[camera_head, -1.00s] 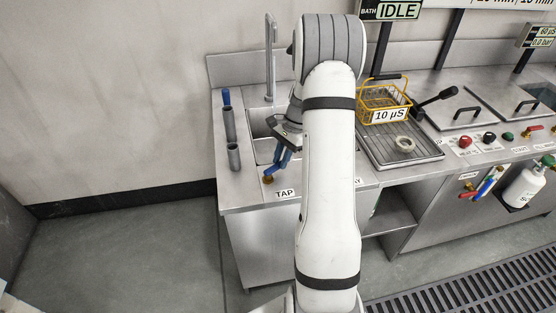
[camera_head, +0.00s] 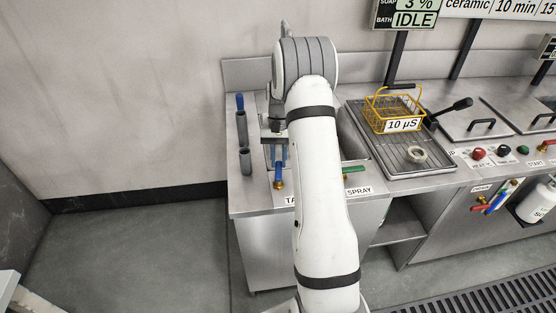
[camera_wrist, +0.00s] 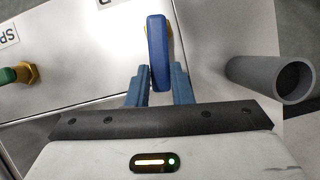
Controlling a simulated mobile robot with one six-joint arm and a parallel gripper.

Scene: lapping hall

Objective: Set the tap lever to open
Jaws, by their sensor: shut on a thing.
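The blue tap lever (camera_head: 279,172) sits on a brass fitting at the front edge of the steel sink counter, above a partly hidden TAP label (camera_head: 290,200). It points back from the fitting, roughly square to the counter's front edge. My gripper (camera_head: 278,157) is shut on the lever, one blue finger on each side. In the wrist view the lever (camera_wrist: 158,50) stands between the fingertips of my gripper (camera_wrist: 158,80). My arm hides much of the sink and part of the label.
A green spray lever (camera_head: 354,169) with its SPRAY label (camera_head: 359,191) is to the right. Grey upright tubes (camera_head: 245,160) stand close on the left; one shows large in the wrist view (camera_wrist: 292,82). A yellow basket (camera_head: 394,112) and a pale ring (camera_head: 417,154) are on the drain rack.

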